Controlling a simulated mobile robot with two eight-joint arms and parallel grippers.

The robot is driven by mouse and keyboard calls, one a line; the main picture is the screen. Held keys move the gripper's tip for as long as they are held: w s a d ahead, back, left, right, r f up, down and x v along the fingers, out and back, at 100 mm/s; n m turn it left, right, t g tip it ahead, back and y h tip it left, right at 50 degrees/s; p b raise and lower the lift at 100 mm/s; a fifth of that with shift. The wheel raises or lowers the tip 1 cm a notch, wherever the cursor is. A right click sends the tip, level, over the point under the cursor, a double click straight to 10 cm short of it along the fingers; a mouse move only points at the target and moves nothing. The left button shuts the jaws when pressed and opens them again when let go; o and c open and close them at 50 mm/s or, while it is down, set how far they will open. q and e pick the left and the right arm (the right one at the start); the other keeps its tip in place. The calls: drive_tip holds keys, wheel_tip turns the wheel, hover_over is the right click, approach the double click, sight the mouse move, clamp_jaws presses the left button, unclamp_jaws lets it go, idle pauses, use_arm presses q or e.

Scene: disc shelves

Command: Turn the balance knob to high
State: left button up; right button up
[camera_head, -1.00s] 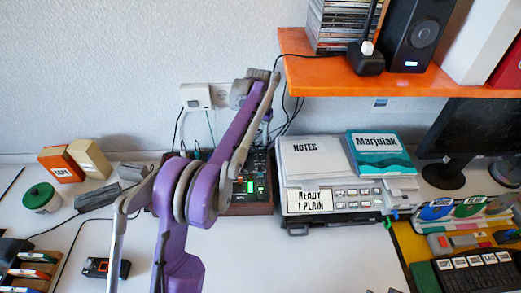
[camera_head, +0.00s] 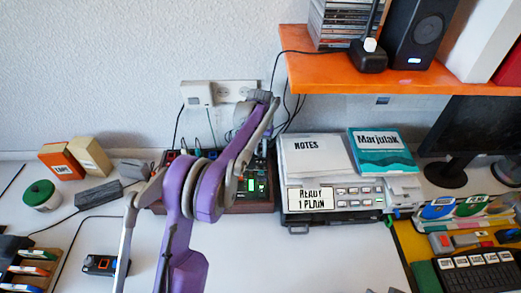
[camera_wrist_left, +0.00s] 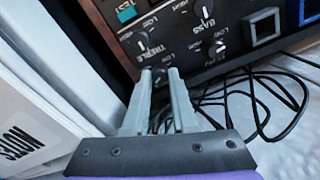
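A dark amplifier-like box (camera_head: 250,203) with a lit green display stands against the wall in the head view, partly behind my left arm. In the left wrist view its black panel (camera_wrist_left: 180,22) shows knobs labelled TREBLE (camera_wrist_left: 143,40) and BASS (camera_wrist_left: 207,10), and another knob (camera_wrist_left: 217,46). My left gripper (camera_wrist_left: 159,74) has its two grey fingers a little apart at the panel, below the TREBLE knob. A dark, knob-like part shows between the tips; its label is hidden, and contact is unclear. I cannot read a BALANCE label. My right gripper is not in view.
A grey machine (camera_head: 332,197) with papers and a book on top stands right of the box. An orange shelf (camera_head: 400,82) hangs above right. Loose black cables (camera_wrist_left: 265,95) lie beside the panel. The desk in front is mostly clear.

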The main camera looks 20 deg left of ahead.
use_arm(q)
clamp_jaws()
drive_tip(key=shift+m, duration=1.6)
drive_tip(key=o, duration=0.5)
unclamp_jaws()
